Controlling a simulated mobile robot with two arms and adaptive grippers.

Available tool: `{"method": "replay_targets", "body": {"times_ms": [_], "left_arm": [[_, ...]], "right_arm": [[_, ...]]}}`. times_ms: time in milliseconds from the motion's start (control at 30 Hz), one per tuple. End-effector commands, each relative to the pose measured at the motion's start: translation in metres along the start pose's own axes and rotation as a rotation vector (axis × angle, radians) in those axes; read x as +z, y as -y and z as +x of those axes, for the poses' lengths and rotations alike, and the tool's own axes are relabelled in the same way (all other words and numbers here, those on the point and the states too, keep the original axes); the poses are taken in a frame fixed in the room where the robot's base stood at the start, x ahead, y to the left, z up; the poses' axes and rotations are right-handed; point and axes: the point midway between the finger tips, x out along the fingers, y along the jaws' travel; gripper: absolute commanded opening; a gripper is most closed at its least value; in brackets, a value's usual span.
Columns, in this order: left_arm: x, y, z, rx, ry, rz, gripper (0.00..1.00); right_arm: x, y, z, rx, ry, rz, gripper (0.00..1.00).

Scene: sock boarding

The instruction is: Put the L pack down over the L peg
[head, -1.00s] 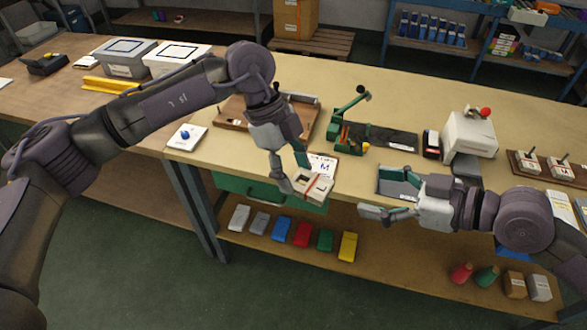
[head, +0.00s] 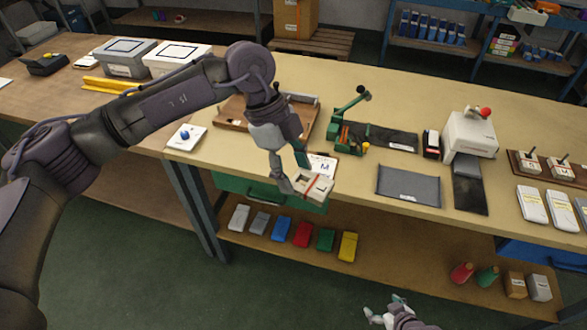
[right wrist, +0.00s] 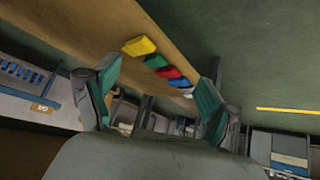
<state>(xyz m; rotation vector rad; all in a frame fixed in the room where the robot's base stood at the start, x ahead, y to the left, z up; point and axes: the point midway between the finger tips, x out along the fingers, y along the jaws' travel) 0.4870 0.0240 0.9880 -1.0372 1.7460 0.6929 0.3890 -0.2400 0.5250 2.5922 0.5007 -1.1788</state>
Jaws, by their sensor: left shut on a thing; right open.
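My left gripper (head: 291,172) is shut on a small cream pack with a red band (head: 318,187), held near the front edge of the bench. The letter on this pack cannot be read. A dark peg board (head: 543,166) lies at the far right, with two white packs around upright pegs (head: 531,160). Their letters are too small to be sure of, and I cannot tell which peg is L; the board runs towards the picture's right edge. My right gripper (head: 384,312) is open and empty, low in front of the bench; its fingers also show in the right wrist view (right wrist: 160,105).
A card marked M (head: 322,166) lies behind the held pack. A grey mat (head: 408,186), a white press with a red knob (head: 470,135) and white packets (head: 532,205) stand between and before the board. Coloured blocks (head: 303,234) line the lower shelf.

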Motion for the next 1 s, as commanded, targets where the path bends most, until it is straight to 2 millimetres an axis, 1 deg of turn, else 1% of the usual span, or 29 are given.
{"method": "replay_targets", "body": {"times_ms": [33, 67, 100, 167, 200, 267, 300, 367, 400, 500, 600, 700, 833, 1000], "left_arm": [[0.0, 0.0, 0.0, 0.0, 0.0, 0.0, 0.22], [0.0, 0.0, 0.0, 0.0, 0.0, 0.0, 0.22], [0.0, 0.0, 0.0, 0.0, 0.0, 0.0, 0.22], [0.0, 0.0, 0.0, 0.0, 0.0, 0.0, 0.22], [0.0, 0.0, 0.0, 0.0, 0.0, 0.0, 0.22], [0.0, 0.0, 0.0, 0.0, 0.0, 0.0, 0.22], [0.0, 0.0, 0.0, 0.0, 0.0, 0.0, 0.22], [0.0, 0.0, 0.0, 0.0, 0.0, 0.0, 0.22], [0.0, 0.0, 0.0, 0.0, 0.0, 0.0, 0.22], [0.0, 0.0, 0.0, 0.0, 0.0, 0.0, 0.22], [0.0, 0.0, 0.0, 0.0, 0.0, 0.0, 0.22], [0.0, 0.0, 0.0, 0.0, 0.0, 0.0, 0.22], [0.0, 0.0, 0.0, 0.0, 0.0, 0.0, 0.22], [0.0, 0.0, 0.0, 0.0, 0.0, 0.0, 0.22]], "right_arm": [[0.029, 0.005, 0.004, 0.01, 0.053, 0.027, 0.85], [0.045, 0.009, 0.005, 0.016, 0.083, 0.039, 0.85], [0.067, 0.013, 0.006, 0.023, 0.122, 0.056, 0.85], [0.099, 0.021, 0.007, 0.033, 0.181, 0.079, 0.85], [0.12, 0.028, 0.006, 0.037, 0.22, 0.095, 0.85], [0.151, 0.04, 0.003, 0.041, 0.279, 0.117, 0.85], [0.171, 0.049, -0.001, 0.042, 0.317, 0.131, 0.85], [0.199, 0.063, -0.007, 0.043, 0.372, 0.149, 0.85], [0.216, 0.072, -0.011, 0.042, 0.406, 0.16, 0.85], [0.255, 0.096, -0.024, 0.037, 0.485, 0.184, 0.85], [0.283, 0.117, -0.037, 0.029, 0.546, 0.202, 0.85], [0.302, 0.131, -0.046, 0.023, 0.588, 0.212, 0.85], [0.313, 0.141, -0.053, 0.018, 0.613, 0.218, 0.85], [0.315, 0.143, -0.054, 0.017, 0.618, 0.22, 0.85]]}}
